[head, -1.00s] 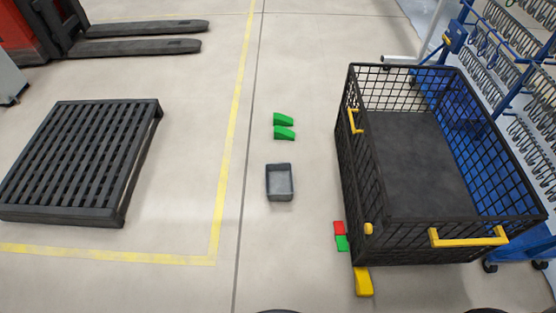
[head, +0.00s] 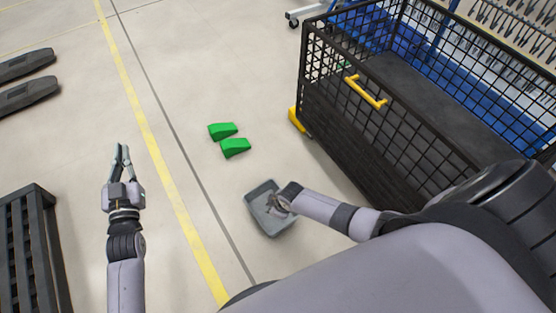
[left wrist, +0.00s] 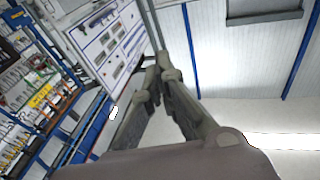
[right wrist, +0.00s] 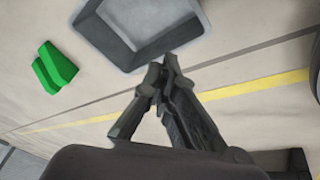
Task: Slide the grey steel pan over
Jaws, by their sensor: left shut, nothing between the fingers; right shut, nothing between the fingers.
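The grey steel pan (head: 254,199) lies on the concrete floor, left of the black mesh cart. In the head view my right gripper (head: 272,204) is over the pan and hides part of its inside. The right wrist view shows the pan (right wrist: 122,52) at the top, with my right gripper (right wrist: 168,62) shut and empty, its tips near the pan's wall. I cannot tell whether they touch it. My left gripper (head: 122,150) is shut and empty at the left, away from the pan. It also shows in the left wrist view (left wrist: 160,58), pointing at the far wall.
Two green wedges (head: 228,138) lie on the floor beyond the pan. The mesh cart (head: 350,135) stands close on the right. A dark pallet (head: 38,250) is at lower left, and fork tines (head: 28,95) at upper left. Floor left of the pan is free.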

